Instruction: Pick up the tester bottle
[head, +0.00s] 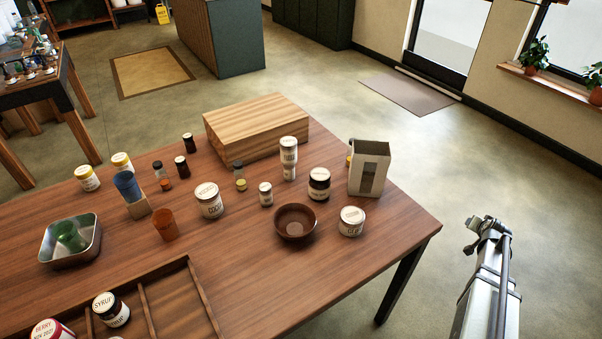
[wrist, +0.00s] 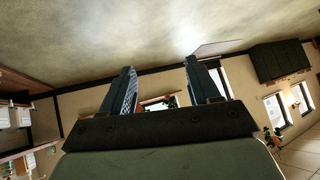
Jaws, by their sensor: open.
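Several small bottles stand on the wooden table; their labels are too small for me to tell which is the tester bottle. There is a tall white-labelled bottle (head: 289,160) by the wooden box, a small white-labelled bottle (head: 266,195), a dark-capped one with a yellow base (head: 240,176), a dark-capped one with an orange base (head: 163,177), and two dark bottles (head: 181,168) (head: 189,143). My gripper is open and empty in the wrist view (wrist: 161,66), its fingers apart and facing the room. My arm is off the table's right side in the head view.
A wooden box (head: 256,128) is at the table's back, with a grey holder (head: 369,168) at right. Jars (head: 209,201) (head: 319,184) (head: 351,222) and a brown bowl (head: 294,222) crowd the middle. A divided tray (head: 190,292) is in front, a metal tin (head: 71,240) left. The front right tabletop is clear.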

